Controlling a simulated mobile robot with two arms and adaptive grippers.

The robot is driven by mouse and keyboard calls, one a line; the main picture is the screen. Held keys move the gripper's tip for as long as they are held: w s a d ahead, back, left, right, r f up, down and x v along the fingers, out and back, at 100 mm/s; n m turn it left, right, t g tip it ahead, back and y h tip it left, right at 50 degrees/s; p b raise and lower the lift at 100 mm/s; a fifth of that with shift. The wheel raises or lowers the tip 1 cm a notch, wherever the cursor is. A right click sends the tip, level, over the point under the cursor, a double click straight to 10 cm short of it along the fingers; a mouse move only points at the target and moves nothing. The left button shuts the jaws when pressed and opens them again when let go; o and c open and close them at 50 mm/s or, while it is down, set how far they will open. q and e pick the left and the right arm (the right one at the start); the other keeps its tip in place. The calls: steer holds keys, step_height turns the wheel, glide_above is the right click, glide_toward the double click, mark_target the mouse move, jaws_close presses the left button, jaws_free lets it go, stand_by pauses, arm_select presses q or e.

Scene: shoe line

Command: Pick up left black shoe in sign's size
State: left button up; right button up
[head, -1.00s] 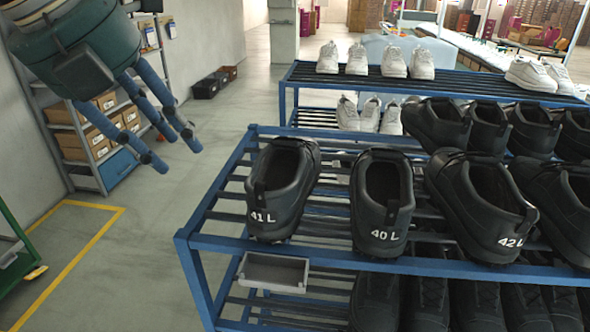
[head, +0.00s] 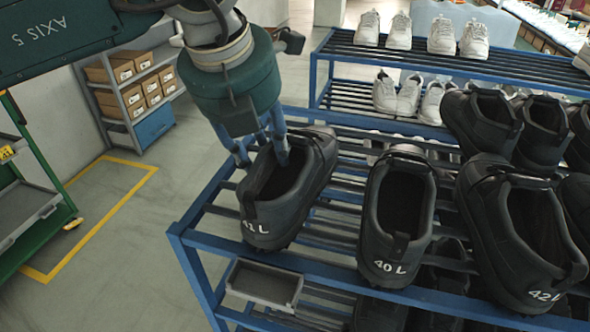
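Three black shoes stand in a row on the blue rack's top shelf, heels toward me: one marked "41 L" (head: 290,205), one marked "40 L" (head: 397,215) and one marked "42 L" (head: 520,235). My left gripper (head: 262,158) is at the 41 L shoe, pointing down. One blue finger is over or in the shoe's opening, and the others are by its left side. The fingers look apart; whether they touch the shoe is hard to tell. The shoe rests on the shelf bars. My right gripper is not in view.
The blue rack (head: 195,240) has more black shoes behind and below, close together. A small grey tray (head: 265,283) is at its front left. A second rack (head: 322,95) behind holds white shoes. A green cart (head: 60,215) stands left; the floor between is clear.

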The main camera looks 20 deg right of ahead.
mark_target(294, 163)
arm_select(q)
steer(key=p+x, duration=0.1)
steer(key=x, duration=0.2)
steer(key=shift+w+a+f+p, duration=0.1)
steer(key=shift+w+p, duration=0.05)
steer(key=shift+p, duration=0.2)
steer(key=shift+w+f, duration=0.1)
steer(key=shift+f, duration=0.1)
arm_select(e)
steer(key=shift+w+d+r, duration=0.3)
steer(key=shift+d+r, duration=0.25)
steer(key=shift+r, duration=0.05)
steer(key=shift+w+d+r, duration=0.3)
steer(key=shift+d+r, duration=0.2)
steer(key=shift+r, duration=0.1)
arm_select(q)
steer(key=c, duration=0.7)
jaws_close()
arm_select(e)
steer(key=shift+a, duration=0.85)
